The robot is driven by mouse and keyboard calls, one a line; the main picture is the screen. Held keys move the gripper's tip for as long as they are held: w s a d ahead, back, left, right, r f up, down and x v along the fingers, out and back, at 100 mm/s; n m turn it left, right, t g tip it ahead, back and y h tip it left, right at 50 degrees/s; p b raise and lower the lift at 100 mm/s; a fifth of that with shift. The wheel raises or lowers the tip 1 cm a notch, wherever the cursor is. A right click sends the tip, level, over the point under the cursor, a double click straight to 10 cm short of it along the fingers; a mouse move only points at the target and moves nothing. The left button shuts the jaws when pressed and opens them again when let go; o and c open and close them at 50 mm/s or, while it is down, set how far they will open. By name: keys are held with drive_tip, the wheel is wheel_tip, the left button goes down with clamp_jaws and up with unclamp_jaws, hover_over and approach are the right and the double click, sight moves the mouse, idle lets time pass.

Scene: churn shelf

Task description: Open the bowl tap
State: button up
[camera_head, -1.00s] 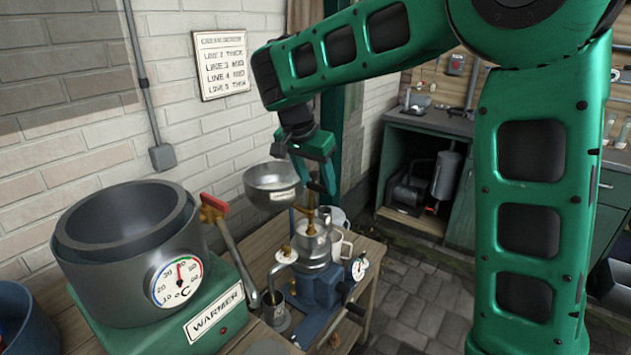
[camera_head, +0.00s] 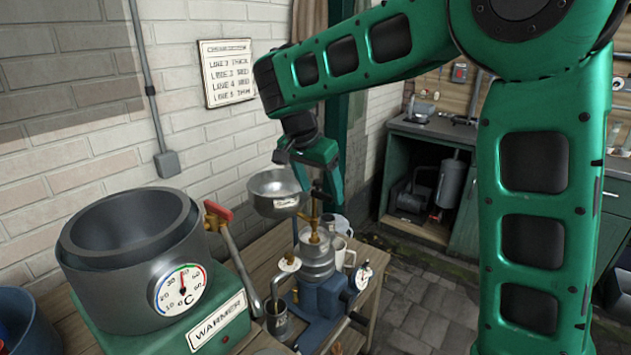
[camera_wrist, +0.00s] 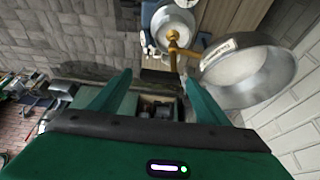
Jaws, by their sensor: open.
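The metal bowl (camera_head: 276,186) is mounted above the separator machine (camera_head: 318,258) on the wooden bench. In the wrist view the bowl (camera_wrist: 268,82) is at the upper right, with a small label on its side. The brass tap (camera_wrist: 173,44) shows beside the bowl in the wrist view, between it and the machine's round top. Brass fittings (camera_head: 314,228) also show below the bowl in the head view. My gripper (camera_head: 312,172) is at the bowl's right rim, pointing down. In the wrist view my gripper (camera_wrist: 158,88) is open and empty, with the tap beyond its fingertips. Contact cannot be told.
A warmer (camera_head: 130,250) with a dial and a red-handled lever (camera_head: 218,212) stands at the left. A small cup (camera_head: 277,318) is under the machine's spout. A brick wall is behind. A green cabinet (camera_head: 470,215) stands at the back right, with bare paved floor before it.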

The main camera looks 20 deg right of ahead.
drive_tip(key=v, duration=1)
drive_tip(key=shift+r, duration=0.2)
drive_tip(key=s+d+f+n+g, duration=0.1)
drive_tip(key=s+d+f, duration=0.2)
drive_tip(key=s+d, duration=0.45)
drive_tip(key=s+d+f+n+g, duration=0.15)
drive_tip(key=s+d, duration=0.25)
drive_tip(key=d, duration=0.7)
drive_tip(key=s+d+f+n+y, duration=0.1)
drive_tip(key=s+f+y, duration=0.1)
drive_tip(key=s+f, duration=0.4)
drive_tip(key=s+d+f+n+y, duration=0.1)
drive_tip(key=s+f, duration=0.5)
drive_tip(key=s, duration=0.9)
drive_tip(key=shift+s+d+f+y, duration=0.2)
drive_tip(key=shift+s+d+y, duration=0.15)
drive_tip(key=shift+d+y, duration=0.05)
